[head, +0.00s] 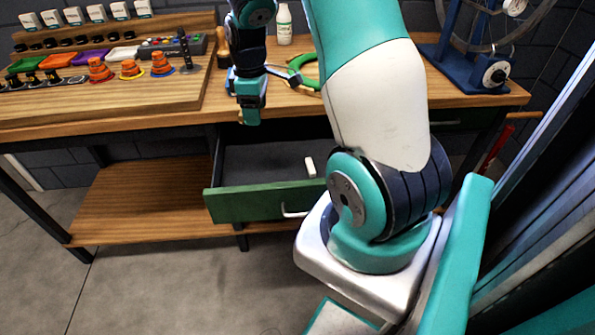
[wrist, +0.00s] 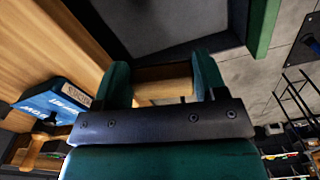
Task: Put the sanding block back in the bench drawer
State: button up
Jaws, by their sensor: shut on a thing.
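My gripper (head: 250,117) hangs at the bench's front edge, near the left part of the open drawer, with its fingers pointing down. In the wrist view its two green fingers (wrist: 163,82) are shut on a tan block (wrist: 164,90), which looks like the sanding block. In the head view the block is mostly hidden by the fingers. The bench drawer (head: 262,203) has a green front and a dark grey inside, and is pulled out. It also shows in the wrist view (wrist: 185,22), ahead of the fingers. A small whitish piece (head: 310,167) lies inside the drawer, towards its right.
A wooden organiser (head: 110,97) with trays and orange items fills the bench's left. A green ring (head: 304,71) and a white bottle (head: 284,24) are behind my gripper. A blue lettered box (wrist: 52,105) is near it. A blue wheel stand (head: 470,72) stands at the right.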

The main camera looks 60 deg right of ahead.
jog(key=n+b, duration=0.2)
jog(key=b, duration=0.1)
send_over(285, 166)
notch_tip(285, 166, down, 19)
jog(key=shift+r+b, duration=0.1)
jog(key=shift+b, duration=1)
jog(key=shift+f, duration=0.2)
jog(key=o, duration=0.9)
jog(key=shift+o, duration=0.2)
